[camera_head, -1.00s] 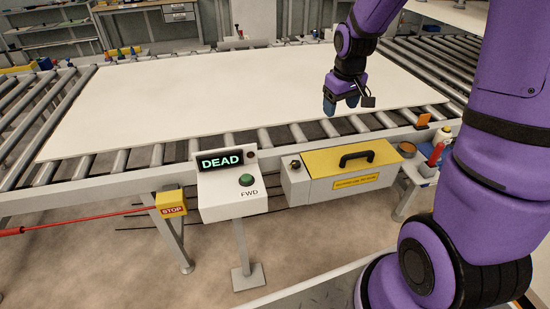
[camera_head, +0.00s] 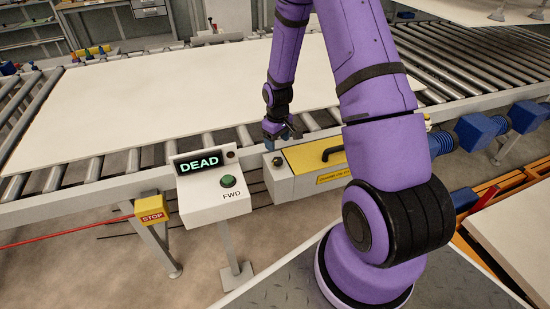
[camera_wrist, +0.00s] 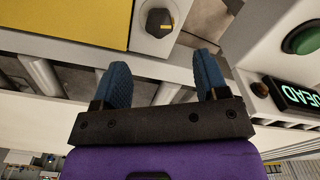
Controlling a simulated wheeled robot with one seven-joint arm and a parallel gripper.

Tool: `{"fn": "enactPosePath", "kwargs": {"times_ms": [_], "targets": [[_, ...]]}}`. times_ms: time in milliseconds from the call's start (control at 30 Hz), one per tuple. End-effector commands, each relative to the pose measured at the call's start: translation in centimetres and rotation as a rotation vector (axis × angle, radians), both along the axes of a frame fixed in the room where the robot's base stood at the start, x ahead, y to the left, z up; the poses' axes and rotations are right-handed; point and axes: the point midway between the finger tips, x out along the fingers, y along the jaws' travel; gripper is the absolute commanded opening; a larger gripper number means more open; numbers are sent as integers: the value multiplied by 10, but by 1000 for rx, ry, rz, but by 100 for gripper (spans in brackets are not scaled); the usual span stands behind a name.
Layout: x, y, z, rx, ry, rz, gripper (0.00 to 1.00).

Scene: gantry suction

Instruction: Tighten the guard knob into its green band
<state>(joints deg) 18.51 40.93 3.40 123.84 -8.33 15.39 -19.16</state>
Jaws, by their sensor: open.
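The guard knob (camera_wrist: 159,23) is a dark, faceted knob with a yellow mark, on a pale face beside the yellow guard cover (camera_wrist: 70,18) in the wrist view. In the head view the knob (camera_head: 277,161) is small, at the left end of the yellow-topped guard box (camera_head: 308,157). I cannot make out a green band around it. My gripper (camera_wrist: 162,75) is open, with two blue fingers apart and nothing between them. In the head view my gripper (camera_head: 281,131) hangs just above the knob's end of the box, apart from the knob.
A white control box (camera_head: 212,200) with a "DEAD" display and a green FWD button (camera_head: 228,181) stands just left of the guard box. A yellow STOP box (camera_head: 152,208) with a red cord is farther left. A large pale sheet (camera_head: 150,95) covers the rollers behind.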

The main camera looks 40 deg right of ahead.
Motion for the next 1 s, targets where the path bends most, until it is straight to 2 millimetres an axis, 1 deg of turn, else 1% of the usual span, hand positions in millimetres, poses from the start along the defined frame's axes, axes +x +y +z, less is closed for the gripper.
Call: {"fn": "enactPosePath", "kwargs": {"times_ms": [33, 300, 500, 700, 967, 1000], "targets": [[-1, 0, -10, 1, 5, 1, 67], [0, 0, -54, 0, 2, 1, 67], [0, 0, -76, 0, 1, 0, 67], [0, 0, -85, -1, -1, 0, 67], [0, 0, -85, -1, -1, 0, 67], [0, 0, -85, -1, -1, 0, 60]]}}
